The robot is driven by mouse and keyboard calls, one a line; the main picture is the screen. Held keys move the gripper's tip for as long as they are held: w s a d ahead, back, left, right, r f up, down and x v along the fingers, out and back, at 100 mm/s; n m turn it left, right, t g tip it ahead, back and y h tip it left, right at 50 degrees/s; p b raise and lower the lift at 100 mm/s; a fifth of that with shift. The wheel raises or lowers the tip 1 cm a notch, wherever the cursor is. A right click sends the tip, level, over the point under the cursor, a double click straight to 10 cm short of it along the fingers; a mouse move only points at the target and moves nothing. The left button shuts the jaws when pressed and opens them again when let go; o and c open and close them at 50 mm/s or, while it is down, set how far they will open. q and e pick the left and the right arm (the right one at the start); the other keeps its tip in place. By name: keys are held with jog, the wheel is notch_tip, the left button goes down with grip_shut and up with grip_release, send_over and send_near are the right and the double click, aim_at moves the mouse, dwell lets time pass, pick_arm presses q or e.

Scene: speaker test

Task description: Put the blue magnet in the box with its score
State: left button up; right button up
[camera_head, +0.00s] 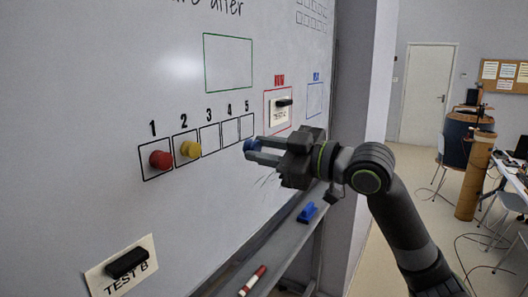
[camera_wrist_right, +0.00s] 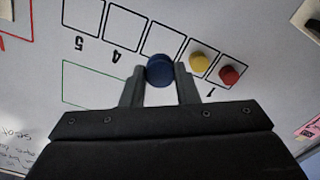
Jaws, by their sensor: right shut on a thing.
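The blue magnet (camera_head: 251,145) is between the fingertips of my right gripper (camera_head: 262,151), which is shut on it. In the right wrist view the blue magnet (camera_wrist_right: 159,70) shows over the row, next to box 3 (camera_wrist_right: 160,45). I cannot tell whether it touches the whiteboard. A red magnet (camera_head: 160,159) is in box 1 and a yellow magnet (camera_head: 191,149) is in box 2. Boxes 3 (camera_head: 210,138) and 4 (camera_head: 230,132) look empty. My left gripper is not in view.
The TEST B card (camera_head: 122,265) with a black magnet is low on the board. Another card (camera_head: 280,111) sits in the red NOW frame. The green frame (camera_head: 228,62) is empty. The tray below holds a blue eraser (camera_head: 307,212) and a red-and-white marker (camera_head: 252,281).

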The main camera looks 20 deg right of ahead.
aim_at(211, 140)
jog(key=shift+w+a+r, duration=0.1)
jog(key=shift+w+a, duration=0.15)
jog(key=shift+a, duration=0.25)
jog(key=shift+w+a+r, duration=0.1)
jog(key=shift+w+a, duration=0.1)
jog(key=shift+a, duration=0.25)
jog(key=shift+x, duration=2.9)
jog(key=shift+w+a, duration=0.2)
jog(key=shift+w, duration=0.35)
jog(key=o, duration=1.3)
jog(key=shift+f, duration=0.1)
